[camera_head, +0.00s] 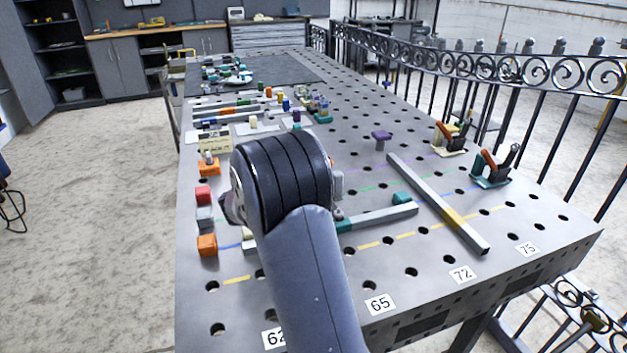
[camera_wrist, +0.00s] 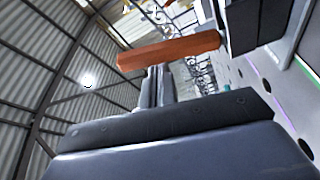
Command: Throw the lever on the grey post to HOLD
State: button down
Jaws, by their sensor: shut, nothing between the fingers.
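In the wrist view, my gripper (camera_wrist: 158,75) has its two grey fingers together, with nothing between them. An orange bar (camera_wrist: 165,48) lies across the view just beyond the fingertips, its right end near a dark grey block (camera_wrist: 245,22). It looks like a lever arm, but I cannot tell for sure, nor whether the fingers touch it. In the head view, my arm's dark joint covers the gripper and whatever is behind it. I cannot pick out the grey post with certainty, and no HOLD mark is readable.
The perforated grey table (camera_head: 370,290) carries a long grey bar (camera_head: 435,200) and a shorter bar (camera_head: 382,216). Two clamp-like devices stand at right, one on a teal base (camera_head: 490,180). Coloured blocks (camera_head: 205,220) stand left of my arm. An iron railing (camera_head: 540,75) runs along the right.

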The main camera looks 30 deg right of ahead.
jog(key=shift+s+m+b, duration=0.3)
jog(key=shift+m+b, duration=0.1)
jog(key=shift+b, duration=0.35)
